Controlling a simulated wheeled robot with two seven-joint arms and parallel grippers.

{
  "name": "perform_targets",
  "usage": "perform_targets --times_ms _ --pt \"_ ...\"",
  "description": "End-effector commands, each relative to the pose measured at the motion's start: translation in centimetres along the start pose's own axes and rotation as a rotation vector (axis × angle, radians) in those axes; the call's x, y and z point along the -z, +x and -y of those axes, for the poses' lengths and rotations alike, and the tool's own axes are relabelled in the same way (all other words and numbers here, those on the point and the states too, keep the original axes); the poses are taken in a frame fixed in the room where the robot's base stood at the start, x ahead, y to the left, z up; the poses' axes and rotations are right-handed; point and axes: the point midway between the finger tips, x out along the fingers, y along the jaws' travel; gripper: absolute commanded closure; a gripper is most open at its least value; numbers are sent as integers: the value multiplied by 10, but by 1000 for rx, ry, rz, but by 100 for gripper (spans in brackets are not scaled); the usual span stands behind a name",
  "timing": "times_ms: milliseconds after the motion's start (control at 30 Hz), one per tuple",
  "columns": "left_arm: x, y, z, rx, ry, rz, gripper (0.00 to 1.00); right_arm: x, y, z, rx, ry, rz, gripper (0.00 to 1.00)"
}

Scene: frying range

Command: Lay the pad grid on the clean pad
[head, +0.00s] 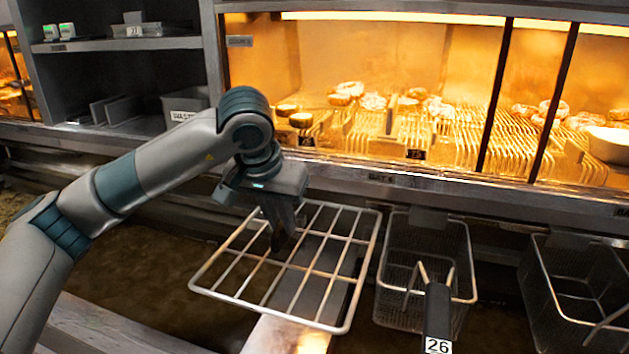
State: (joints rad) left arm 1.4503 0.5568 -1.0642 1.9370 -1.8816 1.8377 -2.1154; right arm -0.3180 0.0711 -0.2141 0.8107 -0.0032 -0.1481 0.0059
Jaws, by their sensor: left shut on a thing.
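The pad grid (320,262) is a rectangular silver wire rack in the middle of the head view. My left gripper (281,240) comes down over its upper left part and is shut on it. The grid looks tilted and appears to be held above the fryer top; I cannot tell whether its near edge touches anything. A pale strip (268,338) and a dark surface show beneath the grid. I cannot tell whether either is the clean pad. My right gripper is out of view.
A fryer basket (455,262) with a black handle marked 26 hangs just right of the grid. Another basket (565,285) is farther right. Dark oil (150,275) lies to the left. The lit food cabinet (400,150) and its ledge stand behind.

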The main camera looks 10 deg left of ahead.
Motion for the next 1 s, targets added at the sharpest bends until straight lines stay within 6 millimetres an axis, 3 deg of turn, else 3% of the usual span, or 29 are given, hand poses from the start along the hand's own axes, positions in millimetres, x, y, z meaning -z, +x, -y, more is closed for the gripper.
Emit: perform_targets --times_ms 267,633,800,1000 --pt "-37 37 21 34 -65 0 100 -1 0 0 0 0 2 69" --pt "-118 90 48 74 -169 1 100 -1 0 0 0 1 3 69" --pt "-136 98 52 77 -190 1 100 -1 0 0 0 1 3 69" --pt "-138 100 52 78 -195 -1 100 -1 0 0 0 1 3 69"
